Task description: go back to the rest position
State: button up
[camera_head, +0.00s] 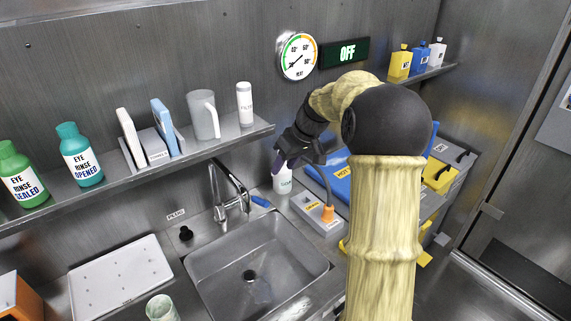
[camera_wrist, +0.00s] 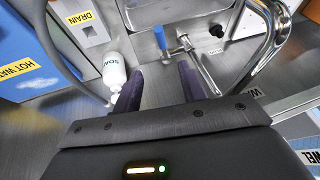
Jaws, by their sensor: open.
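My gripper (camera_head: 292,160) is at the end of my bent arm, above the counter to the right of the faucet (camera_head: 228,190). In the wrist view its two dark purple fingers (camera_wrist: 160,88) are spread apart with nothing between them. A white soap bottle (camera_wrist: 113,72) stands just left of the fingers in that view. In the head view the soap bottle (camera_head: 282,181) shows just below the gripper. I cannot tell from these views whether a finger touches it.
The steel sink (camera_head: 218,278) lies below the faucet. A shelf (camera_head: 240,134) with bottles, a jug and a rack runs along the wall.

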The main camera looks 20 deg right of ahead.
dwell(0.4)
jog(key=s+a+m+h+p, duration=0.2)
jog(key=s+a+p, duration=0.1)
jog(key=s, duration=0.9)
jog(key=s+a+f+m+h+p, duration=0.1)
jog(key=s+a+p, duration=0.3)
jog(key=s, duration=0.9)
jog(key=shift+f+m+g+h, duration=0.3)
jog(key=shift+m+g+h, duration=0.1)
jog(key=shift+m, duration=0.3)
